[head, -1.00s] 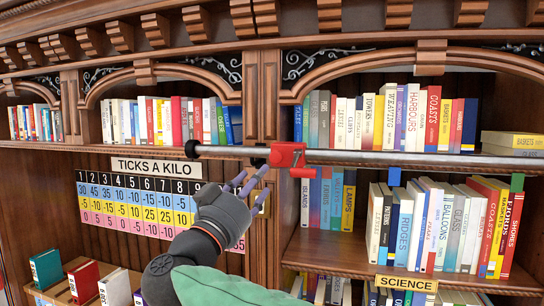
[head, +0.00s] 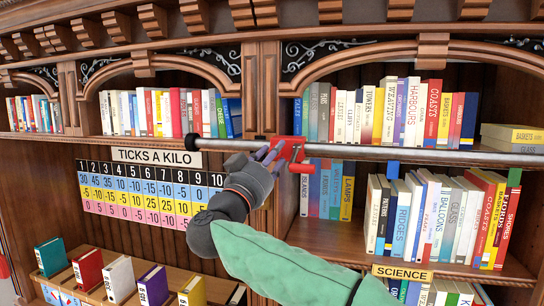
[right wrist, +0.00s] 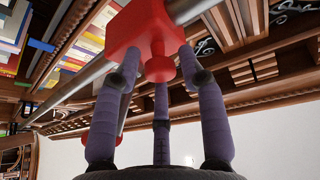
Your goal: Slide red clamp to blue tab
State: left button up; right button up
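The red clamp (head: 290,149) sits around the metal rail (head: 400,153), near the rail's left end. The blue tab (head: 393,169) is on the shelf edge just below the rail, to the right of the clamp and apart from it. My right gripper (head: 270,155) is at the clamp's left front side. In the right wrist view, its purple fingers (right wrist: 160,72) stand apart around the clamp's round red knob (right wrist: 160,69), with gaps visible at the sides. The clamp body (right wrist: 138,30) shows just beyond the fingertips. My left gripper is out of view.
A green tab (head: 514,177) is farther right below the rail. A black end cap (head: 192,142) closes the rail's left end. Bookshelves stand behind and below the rail. The rail between clamp and blue tab looks clear. A number chart (head: 145,190) hangs at left.

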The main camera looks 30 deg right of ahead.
grip_shut()
jog(key=s+d+b, duration=0.4)
jog(key=s+d, duration=1.4)
jog(key=s, duration=0.1)
jog(key=o, duration=0.5)
grip_release()
